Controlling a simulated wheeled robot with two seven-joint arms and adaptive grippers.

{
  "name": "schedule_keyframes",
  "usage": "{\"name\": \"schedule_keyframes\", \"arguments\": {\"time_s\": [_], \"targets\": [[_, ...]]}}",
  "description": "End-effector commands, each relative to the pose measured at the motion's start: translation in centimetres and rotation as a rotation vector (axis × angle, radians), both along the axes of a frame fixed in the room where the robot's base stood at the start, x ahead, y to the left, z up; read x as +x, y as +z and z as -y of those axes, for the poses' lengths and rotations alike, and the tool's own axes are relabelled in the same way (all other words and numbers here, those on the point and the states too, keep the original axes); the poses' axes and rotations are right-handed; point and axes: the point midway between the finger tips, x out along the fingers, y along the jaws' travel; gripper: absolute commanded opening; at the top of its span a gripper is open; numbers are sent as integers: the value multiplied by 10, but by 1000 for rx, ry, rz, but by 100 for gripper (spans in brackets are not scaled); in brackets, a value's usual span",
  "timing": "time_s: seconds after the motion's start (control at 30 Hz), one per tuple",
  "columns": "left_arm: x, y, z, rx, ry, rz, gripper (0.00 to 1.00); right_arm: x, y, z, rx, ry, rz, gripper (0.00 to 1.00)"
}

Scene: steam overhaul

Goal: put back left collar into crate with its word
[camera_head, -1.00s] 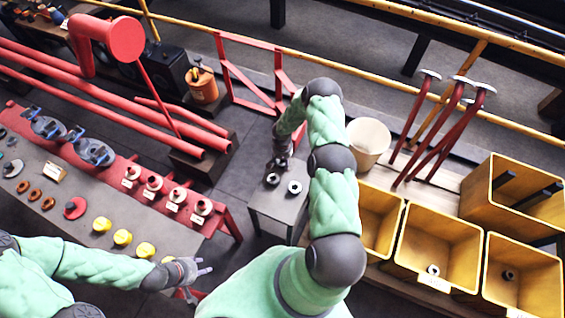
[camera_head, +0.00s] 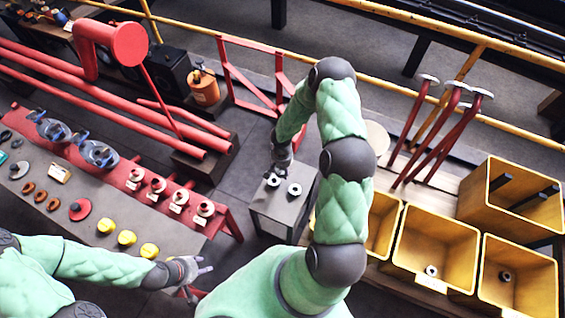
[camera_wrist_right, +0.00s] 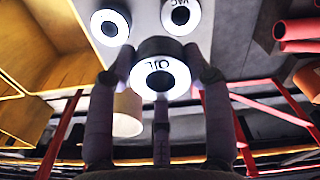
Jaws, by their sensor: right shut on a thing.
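My right gripper (camera_head: 281,168) is over the small grey stand (camera_head: 283,212). In the right wrist view its fingers are shut on a collar (camera_wrist_right: 160,78) with a white face marked OIL and a dark side. Two other white-faced collars are on the stand, one marked VAC (camera_wrist_right: 181,14) and one (camera_wrist_right: 110,27) whose word I cannot read. The head view shows two collars there, (camera_head: 273,180) and (camera_head: 294,189). Yellow crates stand at right: a partly hidden one (camera_head: 384,226), a middle one (camera_head: 440,238) and a right one (camera_head: 518,263). My left gripper (camera_head: 200,282) is open and empty.
The middle and right crates each hold a collar, (camera_head: 431,270) and (camera_head: 505,276). Crate label words are unreadable here. A pale bucket (camera_head: 377,137) and red stands (camera_head: 438,150) are behind the crates. A bench (camera_head: 110,215) with several parts is at left.

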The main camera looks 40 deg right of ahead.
Motion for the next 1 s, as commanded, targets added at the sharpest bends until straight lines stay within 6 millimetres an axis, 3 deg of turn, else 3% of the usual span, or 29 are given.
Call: {"name": "schedule_keyframes", "arguments": {"time_s": [0.5, 0.8, 1.0], "targets": [[0, -6, 0, 0, 0, 0, 40, -37, 24, -33, -2, 0, 4, 0], [0, -7, 0, 0, 0, 0, 40, -40, 26, -36, -2, 0, 4, 0], [0, -7, 0, 0, 0, 0, 40, -31, 36, -39, -3, 37, 7, 0]]}}
